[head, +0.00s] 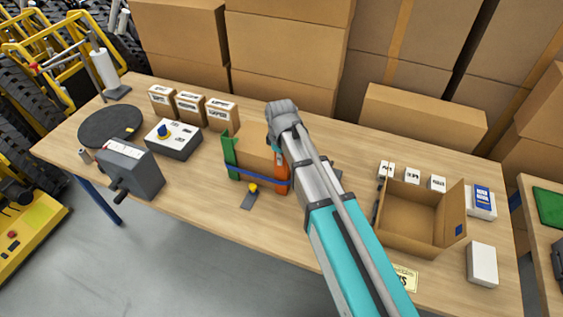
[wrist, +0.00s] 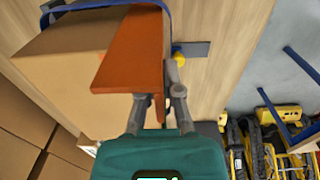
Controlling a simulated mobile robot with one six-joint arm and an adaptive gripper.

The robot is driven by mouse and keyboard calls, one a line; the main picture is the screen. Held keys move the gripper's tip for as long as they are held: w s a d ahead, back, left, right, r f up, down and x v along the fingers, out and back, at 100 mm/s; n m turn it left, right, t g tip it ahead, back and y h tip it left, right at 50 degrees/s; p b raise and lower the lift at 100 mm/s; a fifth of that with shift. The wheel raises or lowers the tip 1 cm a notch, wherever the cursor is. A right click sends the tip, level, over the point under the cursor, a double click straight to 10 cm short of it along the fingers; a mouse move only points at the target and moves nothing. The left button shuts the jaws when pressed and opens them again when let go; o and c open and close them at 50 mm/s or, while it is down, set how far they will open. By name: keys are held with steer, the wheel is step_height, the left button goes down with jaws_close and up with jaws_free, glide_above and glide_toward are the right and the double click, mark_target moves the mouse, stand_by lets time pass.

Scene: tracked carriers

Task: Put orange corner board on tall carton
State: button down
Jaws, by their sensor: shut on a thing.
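The tall carton (head: 256,151) stands upright mid-table, and its brown side fills the upper left of the wrist view (wrist: 62,72). A green corner board (head: 230,158) stands at its left front edge. The orange corner board (head: 281,178) is at its right front edge; in the wrist view it (wrist: 130,50) lies along the carton's edge. A blue strap (head: 258,180) crosses the carton's front between the boards. My gripper (wrist: 161,100) is shut on the orange board, one finger each side of its flange. My arm hides part of the carton in the head view.
A yellow knob (head: 253,188) on a grey plate (head: 247,202) lies in front of the carton. An open box (head: 412,222) stands to the right, small cartons (head: 190,107) at the back left. A grey hand-cranked device (head: 130,168) is at left. Bare table lies front left of the carton.

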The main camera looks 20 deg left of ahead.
steer(key=shift+f, duration=0.15)
steer(key=c, duration=0.8)
jaws_free()
step_height(320, 180, up, 12)
steer(key=p, duration=1.2)
stand_by(0.8)
steer(key=s+d+m, duration=0.2)
steer(key=d+m, duration=0.6)
steer(key=d, duration=1)
steer(key=s+d+m, duration=0.3)
steer(key=d+m, duration=0.6)
steer(key=d, duration=0.9)
steer(key=shift+s+d, duration=0.35)
steer(key=shift+d, duration=0.05)
